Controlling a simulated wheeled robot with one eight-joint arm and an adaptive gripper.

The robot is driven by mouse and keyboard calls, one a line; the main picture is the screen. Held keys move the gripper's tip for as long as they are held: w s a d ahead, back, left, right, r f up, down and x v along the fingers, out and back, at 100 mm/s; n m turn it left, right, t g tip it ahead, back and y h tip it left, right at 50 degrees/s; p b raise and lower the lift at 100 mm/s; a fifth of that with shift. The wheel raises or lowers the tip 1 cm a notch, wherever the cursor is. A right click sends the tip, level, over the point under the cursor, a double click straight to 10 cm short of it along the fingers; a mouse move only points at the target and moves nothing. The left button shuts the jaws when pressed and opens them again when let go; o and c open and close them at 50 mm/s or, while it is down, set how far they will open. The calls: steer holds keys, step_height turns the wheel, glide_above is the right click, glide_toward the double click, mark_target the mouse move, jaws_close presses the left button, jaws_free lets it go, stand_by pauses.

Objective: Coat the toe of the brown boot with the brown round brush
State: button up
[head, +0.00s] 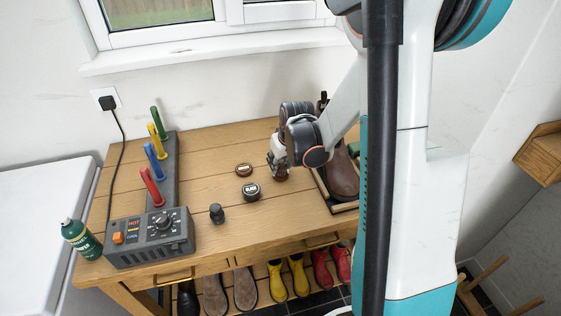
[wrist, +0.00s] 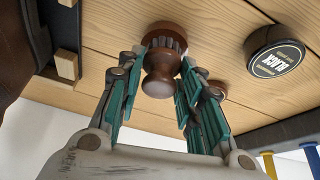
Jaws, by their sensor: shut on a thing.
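The brown round brush (wrist: 163,80), with a turned wooden knob and bristles, is between the teal fingers of my gripper (wrist: 165,62) in the wrist view. My gripper (head: 279,164) is shut on it, near the back middle of the bench. The brush's base (head: 281,177) is low at the bench top; I cannot tell whether it touches.
A brown tin (head: 243,169) and a black tin (head: 251,191) sit left of my gripper. A dark round brush (head: 216,213) stands nearer the front. A control box (head: 150,240), coloured pegs (head: 152,172) and a green bottle (head: 82,239) are at left.

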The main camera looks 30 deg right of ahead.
steer(key=shift+r+p, duration=2.45)
steer(key=shift+r, duration=1.05)
steer(key=w+a+b, duration=0.2)
steer(key=a, duration=1.4)
steer(key=shift+w+a+f+n, duration=0.15)
steer(key=shift+a+f+n, duration=0.1)
steer(key=shift+n, duration=0.15)
